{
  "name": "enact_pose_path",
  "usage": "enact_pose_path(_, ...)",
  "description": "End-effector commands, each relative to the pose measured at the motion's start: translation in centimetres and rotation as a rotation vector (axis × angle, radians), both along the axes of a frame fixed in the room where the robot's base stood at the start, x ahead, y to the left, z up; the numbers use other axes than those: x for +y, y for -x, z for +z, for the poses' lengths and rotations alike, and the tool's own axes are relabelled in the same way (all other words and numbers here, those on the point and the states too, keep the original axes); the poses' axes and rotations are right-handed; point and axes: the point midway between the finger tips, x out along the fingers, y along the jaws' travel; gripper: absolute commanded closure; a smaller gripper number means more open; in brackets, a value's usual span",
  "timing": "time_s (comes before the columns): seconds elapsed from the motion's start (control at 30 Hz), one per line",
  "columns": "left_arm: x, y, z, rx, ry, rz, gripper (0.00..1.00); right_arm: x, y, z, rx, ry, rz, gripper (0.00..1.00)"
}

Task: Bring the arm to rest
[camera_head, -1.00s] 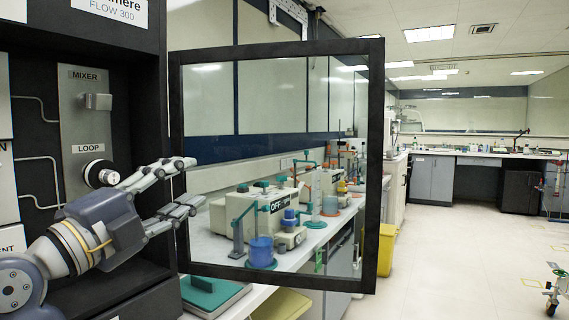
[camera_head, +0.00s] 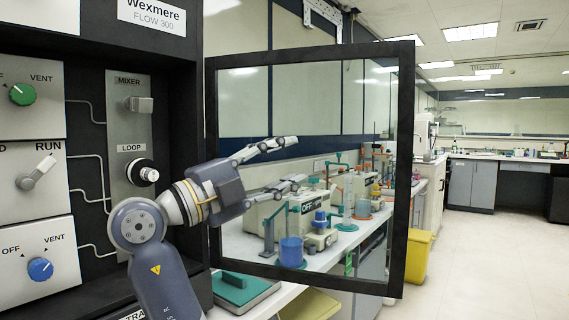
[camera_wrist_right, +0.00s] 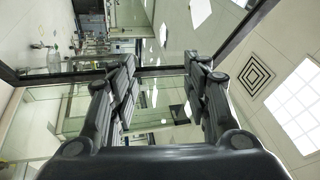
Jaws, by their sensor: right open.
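My right gripper (camera_head: 284,165) is open and empty in the head view. It points right, in front of the glass door (camera_head: 310,100) with its dark frame. Its open fingers (camera_wrist_right: 165,85) also show in the right wrist view, with nothing between them. I cannot tell whether the gripper touches the glass. My left gripper is not in view.
The dark cabinet at left carries a green knob (camera_head: 22,94), a RUN lever (camera_head: 36,172), a blue knob (camera_head: 40,268) and a LOOP knob (camera_head: 142,172). Bench equipment (camera_head: 290,250) stands behind the glass. A yellow bin (camera_head: 418,257) and open floor (camera_head: 490,265) lie right.

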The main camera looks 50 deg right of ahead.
Motion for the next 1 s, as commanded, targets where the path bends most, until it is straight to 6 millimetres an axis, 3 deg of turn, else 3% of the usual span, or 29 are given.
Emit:
enact_pose_path(0.77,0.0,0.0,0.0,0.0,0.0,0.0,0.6,-0.4,0.0,-0.2,0.022,-0.007,-0.008,0.56)
enact_pose_path(0.87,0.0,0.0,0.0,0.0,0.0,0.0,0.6,-0.7,-1.6,-2.3,0.109,-0.03,0.032,0.56)
enact_pose_path(0.97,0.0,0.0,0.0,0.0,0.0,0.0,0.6,-1.2,-4.5,-6.8,0.29,-0.075,0.115,0.56)
enact_pose_path(1.0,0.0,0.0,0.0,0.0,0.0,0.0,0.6,-1.3,-5.9,-9.3,0.387,-0.097,0.158,0.56)
